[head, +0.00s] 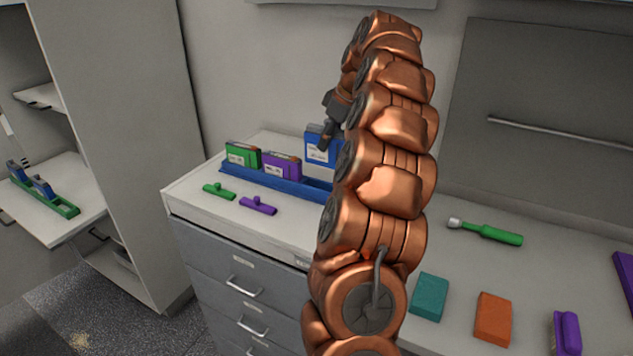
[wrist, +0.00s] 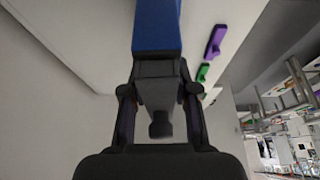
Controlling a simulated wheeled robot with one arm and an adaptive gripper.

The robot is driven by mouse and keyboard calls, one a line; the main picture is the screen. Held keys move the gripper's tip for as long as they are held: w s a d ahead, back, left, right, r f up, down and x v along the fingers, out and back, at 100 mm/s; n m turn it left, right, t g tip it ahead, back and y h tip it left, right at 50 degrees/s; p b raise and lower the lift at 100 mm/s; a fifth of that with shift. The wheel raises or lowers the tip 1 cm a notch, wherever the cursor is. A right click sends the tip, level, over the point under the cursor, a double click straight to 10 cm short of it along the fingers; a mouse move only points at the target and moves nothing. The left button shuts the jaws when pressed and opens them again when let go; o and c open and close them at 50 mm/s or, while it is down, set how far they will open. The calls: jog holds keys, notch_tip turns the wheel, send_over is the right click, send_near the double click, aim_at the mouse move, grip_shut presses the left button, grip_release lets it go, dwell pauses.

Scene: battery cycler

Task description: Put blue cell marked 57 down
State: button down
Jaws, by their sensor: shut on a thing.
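The blue cell (head: 316,146) with a white label is upright at the back of the counter; its number is too small to read. My gripper (head: 328,132) is shut on its top right part in the head view. In the wrist view the blue cell (wrist: 157,28) sticks out beyond the fingers of my gripper (wrist: 158,75). A blue rack (head: 270,182) holds a green cell (head: 243,155) and a purple cell (head: 282,165). The blue cell is at the rack's right part. I cannot tell whether it touches the rack; my arm hides the rack's right end.
A green clip (head: 218,191) and a purple clip (head: 258,206) lie in front of the rack. A green-handled tool (head: 487,233), a teal block (head: 430,297), an orange block (head: 494,319) and a purple brush-like piece (head: 567,333) lie on the right counter. An open cabinet stands left.

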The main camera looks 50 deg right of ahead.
aim_at(328, 167)
jog(key=shift+f, duration=0.25)
jog(key=shift+w+a+f+p, duration=0.15)
jog(key=shift+f+p, duration=0.1)
jog(key=shift+f, duration=0.4)
jog(key=shift+a+f+p, duration=0.1)
jog(key=shift+f+p, duration=0.1)
jog(key=shift+f, duration=0.4)
jog(key=shift+f+p, duration=0.65)
jog(key=shift+f, duration=1.3)
jog(key=shift+a+f, duration=0.1)
jog(key=shift+f, duration=1.35)
jog(key=c, duration=1.3)
grip_release()
jog(key=shift+o, duration=0.8)
jog(key=shift+f, duration=0.1)
jog(key=shift+o, duration=1.3)
jog(key=shift+r, duration=0.2)
